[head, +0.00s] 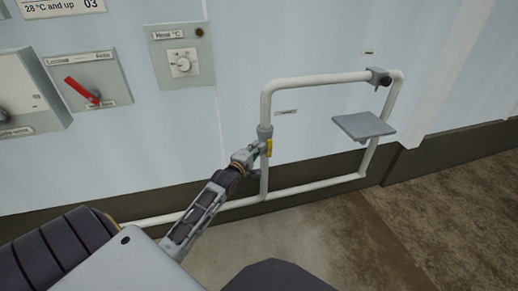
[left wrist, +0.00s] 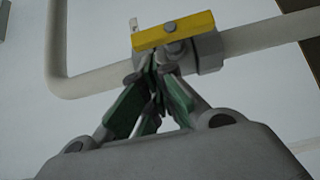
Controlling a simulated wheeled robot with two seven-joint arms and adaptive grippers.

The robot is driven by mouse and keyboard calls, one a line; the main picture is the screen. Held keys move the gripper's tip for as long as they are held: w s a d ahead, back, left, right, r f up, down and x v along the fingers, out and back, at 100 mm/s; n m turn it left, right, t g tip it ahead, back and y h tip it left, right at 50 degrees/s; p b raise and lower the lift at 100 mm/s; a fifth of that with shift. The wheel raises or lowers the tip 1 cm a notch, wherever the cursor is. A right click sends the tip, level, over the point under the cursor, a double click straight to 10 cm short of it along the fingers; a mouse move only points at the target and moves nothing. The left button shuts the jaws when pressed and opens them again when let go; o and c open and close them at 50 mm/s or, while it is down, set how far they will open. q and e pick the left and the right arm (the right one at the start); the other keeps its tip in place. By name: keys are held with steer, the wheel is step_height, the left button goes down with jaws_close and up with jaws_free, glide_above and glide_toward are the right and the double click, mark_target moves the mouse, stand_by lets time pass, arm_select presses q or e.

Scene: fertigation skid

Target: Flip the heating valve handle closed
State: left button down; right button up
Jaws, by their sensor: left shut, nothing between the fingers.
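The heating valve sits on the left upright of a pale pipe loop (head: 264,185) on the wall. Its yellow handle (head: 269,147) lies roughly along the pipe. In the left wrist view the yellow handle (left wrist: 174,31) crosses above the valve body (left wrist: 208,52), roughly parallel to the pipe. My left gripper (head: 256,150) reaches up to the valve from the lower left. In the left wrist view its fingers (left wrist: 156,62) are shut with nothing between them. Their tips are close beside the handle's pivot; I cannot tell whether they touch. My right gripper is not in view.
A grey plate (head: 363,126) juts out by the pipe's right side. A dark fitting (head: 379,77) is at the loop's top right. A dial box (head: 182,64) and a red-handled switch (head: 82,91) are on the wall to the left. The floor at right is clear.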

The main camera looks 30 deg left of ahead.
arm_select(q)
steer(key=shift+w+d, duration=0.2)
steer(key=shift+w, duration=0.05)
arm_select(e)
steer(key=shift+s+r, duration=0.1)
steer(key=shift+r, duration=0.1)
arm_select(q)
steer(key=shift+r+p, duration=0.15)
steer(key=shift+p, duration=0.2)
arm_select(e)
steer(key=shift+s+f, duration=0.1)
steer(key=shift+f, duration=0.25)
arm_select(q)
steer(key=shift+p, duration=0.35)
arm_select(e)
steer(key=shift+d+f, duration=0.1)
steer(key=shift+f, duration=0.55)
arm_select(q)
steer(key=shift+m, duration=0.3)
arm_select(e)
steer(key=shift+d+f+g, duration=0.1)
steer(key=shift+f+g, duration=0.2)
arm_select(q)
steer(key=shift+w+p, duration=0.1)
steer(key=shift+p, duration=0.25)
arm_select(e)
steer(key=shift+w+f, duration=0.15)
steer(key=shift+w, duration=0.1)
